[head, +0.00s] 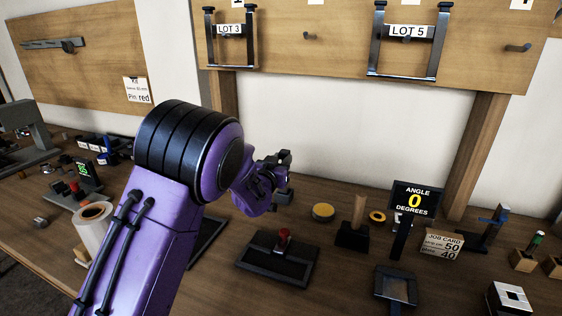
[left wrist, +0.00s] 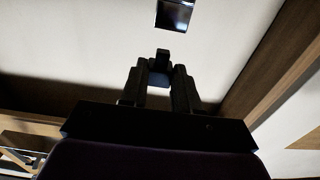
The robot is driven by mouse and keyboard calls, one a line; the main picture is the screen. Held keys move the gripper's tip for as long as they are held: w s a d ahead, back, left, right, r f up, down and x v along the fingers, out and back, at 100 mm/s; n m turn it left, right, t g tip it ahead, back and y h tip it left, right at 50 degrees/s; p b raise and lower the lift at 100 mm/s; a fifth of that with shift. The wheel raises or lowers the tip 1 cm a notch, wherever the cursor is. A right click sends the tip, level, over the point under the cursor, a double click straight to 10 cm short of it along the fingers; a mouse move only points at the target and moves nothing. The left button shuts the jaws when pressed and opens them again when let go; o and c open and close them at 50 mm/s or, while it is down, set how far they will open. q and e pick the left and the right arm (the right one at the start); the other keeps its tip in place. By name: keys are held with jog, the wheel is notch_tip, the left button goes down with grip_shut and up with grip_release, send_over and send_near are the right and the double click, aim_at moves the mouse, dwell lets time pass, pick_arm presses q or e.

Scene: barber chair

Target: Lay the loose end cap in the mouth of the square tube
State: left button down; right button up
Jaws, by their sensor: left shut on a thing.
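My left gripper (head: 285,160) reaches toward the back of the bench and is seen partly from behind its own wrist. In the left wrist view its fingers (left wrist: 160,88) are closed on a small dark piece (left wrist: 162,72), which looks like the end cap; its exact shape is hard to make out. A dark, glossy square-sided block (left wrist: 173,14) lies just beyond the fingertips, apart from them. It seems to be the dark block (head: 284,196) just below the gripper in the head view, possibly the square tube; its mouth cannot be made out. My right gripper is not in view.
A black tray with a red knob (head: 283,238), a yellow disc (head: 323,211), a wooden post on a dark base (head: 355,230) and an angle display (head: 412,201) stand right of my arm. A paper roll (head: 95,225) stands left. A pegboard (head: 350,45) hangs behind.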

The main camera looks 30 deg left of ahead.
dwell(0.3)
pick_arm(q)
jog(key=shift+f+b, duration=0.95)
jog(key=shift+f, duration=0.65)
jog(key=c, duration=0.8)
grip_release()
jog(key=shift+o, duration=0.2)
jog(key=shift+s, duration=0.1)
jog(key=b+v, duration=0.1)
jog(key=v, duration=0.9)
jog(key=shift+s, duration=0.2)
